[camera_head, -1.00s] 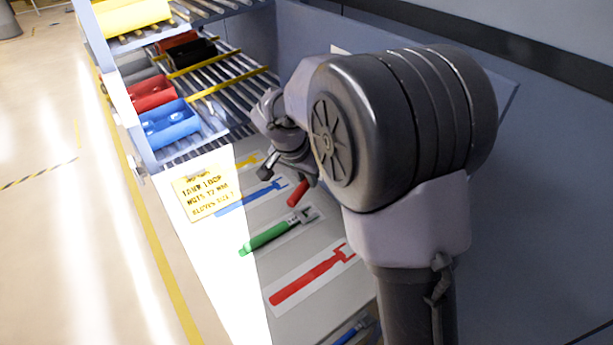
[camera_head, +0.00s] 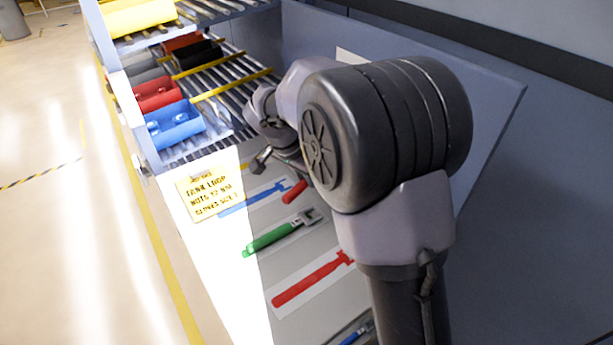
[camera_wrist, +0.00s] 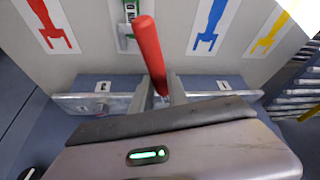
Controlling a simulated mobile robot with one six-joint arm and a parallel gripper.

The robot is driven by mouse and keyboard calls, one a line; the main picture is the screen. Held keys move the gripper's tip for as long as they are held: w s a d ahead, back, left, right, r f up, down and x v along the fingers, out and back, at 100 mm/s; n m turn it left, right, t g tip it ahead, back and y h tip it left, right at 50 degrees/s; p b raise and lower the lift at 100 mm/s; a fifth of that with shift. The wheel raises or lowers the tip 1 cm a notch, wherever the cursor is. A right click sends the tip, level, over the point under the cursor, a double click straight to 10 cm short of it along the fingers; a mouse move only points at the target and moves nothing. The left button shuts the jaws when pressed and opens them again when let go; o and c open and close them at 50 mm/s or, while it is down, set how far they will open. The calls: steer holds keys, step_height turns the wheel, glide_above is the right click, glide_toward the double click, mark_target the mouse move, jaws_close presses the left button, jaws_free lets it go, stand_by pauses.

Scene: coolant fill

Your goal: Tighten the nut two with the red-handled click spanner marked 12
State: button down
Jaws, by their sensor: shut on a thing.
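My gripper (camera_wrist: 162,96) is shut on the red-handled spanner (camera_wrist: 150,48) in the wrist view. Its red handle stands up from between the fingers; its head and any marking are hidden. In the head view the red handle (camera_head: 295,191) shows beside my arm, above the board, while the fingers are mostly hidden. The wrist view shows a grey metal bar on either side of the fingers, with small white number labels (camera_wrist: 102,87) and (camera_wrist: 223,85) behind. I cannot make out nut two.
The board carries a red outline (camera_head: 310,280), a blue outline (camera_head: 255,198), a yellow outline (camera_wrist: 272,30) and a green-handled spanner (camera_head: 280,233). A blue bin (camera_head: 174,125) and red bin (camera_head: 157,94) stand on the roller rack.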

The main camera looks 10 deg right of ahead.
steer(key=shift+w+a+m, duration=0.4)
steer(key=shift+w+m, duration=0.2)
steer(key=shift+m, duration=0.1)
steer(key=shift+w+g+p, duration=0.1)
steer(key=shift+g+p, duration=0.2)
steer(key=shift+w+a+m+h+p, duration=0.35)
steer(key=shift+w+m, duration=0.2)
steer(key=shift+m, duration=0.35)
steer(key=shift+w+a+m+g+p, duration=0.2)
steer(key=shift+w+m+g+p, duration=0.35)
steer(key=shift+p, duration=0.3)
steer(key=shift+w+m, duration=0.15)
steer(key=shift+m, duration=0.1)
steer(key=shift+w+p, duration=0.1)
steer(key=shift+p, duration=0.2)
